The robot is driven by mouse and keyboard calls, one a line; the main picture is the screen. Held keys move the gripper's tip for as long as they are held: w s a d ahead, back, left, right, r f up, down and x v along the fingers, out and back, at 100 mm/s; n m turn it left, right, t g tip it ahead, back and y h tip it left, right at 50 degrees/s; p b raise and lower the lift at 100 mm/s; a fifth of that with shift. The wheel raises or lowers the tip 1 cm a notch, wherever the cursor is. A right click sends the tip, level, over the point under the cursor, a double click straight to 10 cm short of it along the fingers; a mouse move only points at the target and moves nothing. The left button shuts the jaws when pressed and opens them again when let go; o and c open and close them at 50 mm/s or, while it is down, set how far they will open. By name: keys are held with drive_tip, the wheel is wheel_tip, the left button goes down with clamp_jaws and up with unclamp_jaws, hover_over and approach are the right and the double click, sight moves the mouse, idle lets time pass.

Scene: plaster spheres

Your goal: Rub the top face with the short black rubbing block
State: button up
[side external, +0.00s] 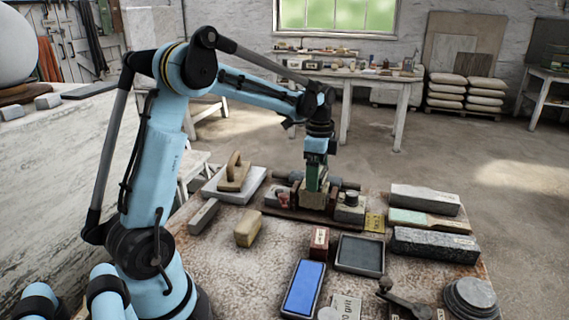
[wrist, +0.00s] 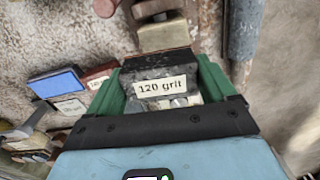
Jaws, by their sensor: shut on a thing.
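In the wrist view, my gripper (wrist: 158,74) has its green fingers closed on the two ends of a short black rubbing block (wrist: 140,75). The block has a speckled dark face with a pale "120 grit" label. In the side view, my gripper (side external: 316,182) points straight down over a row of fixtures in the middle of the bench. A brownish block (side external: 312,200) shows just under the fingers. The fingers hide most of the held block there, and I cannot tell whether it touches what is below. A pale block (wrist: 163,36) sits just beyond it in the wrist view.
A knobbed fixture (side external: 350,207) stands close on the right. A tan block (side external: 248,229) and a float on a white slab (side external: 216,186) lie left. A long speckled block (side external: 435,246), dark tray (side external: 360,254) and blue-padded tray (side external: 303,288) crowd the right and front.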

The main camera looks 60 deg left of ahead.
drive_tip(key=shift+f, duration=0.6)
drive_tip(key=shift+a, duration=0.1)
idle(0.3)
drive_tip(key=shift+w+a, duration=0.65)
drive_tip(key=shift+w, duration=0.15)
drive_tip(key=shift+s+d, duration=1.5)
drive_tip(key=shift+s, duration=0.15)
drive_tip(key=shift+w+a, duration=1.5)
drive_tip(key=shift+w, duration=0.15)
drive_tip(key=shift+s+d+f, duration=0.1)
drive_tip(key=shift+s+d, duration=1.4)
drive_tip(key=shift+s, duration=0.2)
drive_tip(key=shift+w+a+r, duration=0.75)
drive_tip(key=shift+w, duration=0.15)
